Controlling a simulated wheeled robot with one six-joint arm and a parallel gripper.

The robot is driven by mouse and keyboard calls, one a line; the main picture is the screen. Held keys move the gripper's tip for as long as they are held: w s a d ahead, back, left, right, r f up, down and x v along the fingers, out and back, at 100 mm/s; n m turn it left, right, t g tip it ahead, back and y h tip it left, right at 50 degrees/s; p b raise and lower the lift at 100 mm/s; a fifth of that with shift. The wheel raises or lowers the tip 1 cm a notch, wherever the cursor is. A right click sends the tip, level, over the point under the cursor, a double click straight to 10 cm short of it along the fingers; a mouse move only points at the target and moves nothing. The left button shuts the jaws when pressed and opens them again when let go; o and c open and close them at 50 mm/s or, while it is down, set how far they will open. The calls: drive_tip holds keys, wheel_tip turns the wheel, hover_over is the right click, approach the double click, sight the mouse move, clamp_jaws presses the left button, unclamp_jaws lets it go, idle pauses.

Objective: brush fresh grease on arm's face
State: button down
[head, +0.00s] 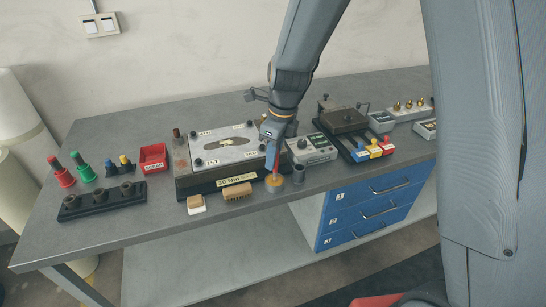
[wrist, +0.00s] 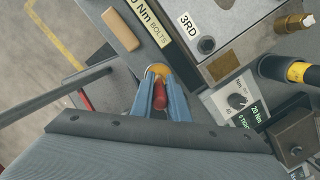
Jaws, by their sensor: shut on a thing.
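My gripper (head: 274,150) is shut on the red handle of a brush (head: 275,168), which points down. In the wrist view the red handle (wrist: 160,97) sits between my two blue-grey fingers. Below it is a small round grease pot (head: 275,184) with a yellow top, near the bench's front edge. The pot's yellow rim also shows in the wrist view (wrist: 158,70). The brush's lower end is at or in the pot; its bristles are hidden. Behind it is a fixture with a pale plate (head: 222,144) and position labels. I cannot tell which surface is the arm's face.
Wooden blocks (head: 237,192) lie to the left. A red bin (head: 152,158) and a black socket holder (head: 98,202) stand farther left. The bench's left front (head: 120,230) is clear.

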drive_tip(key=shift+r+p, duration=3.5)
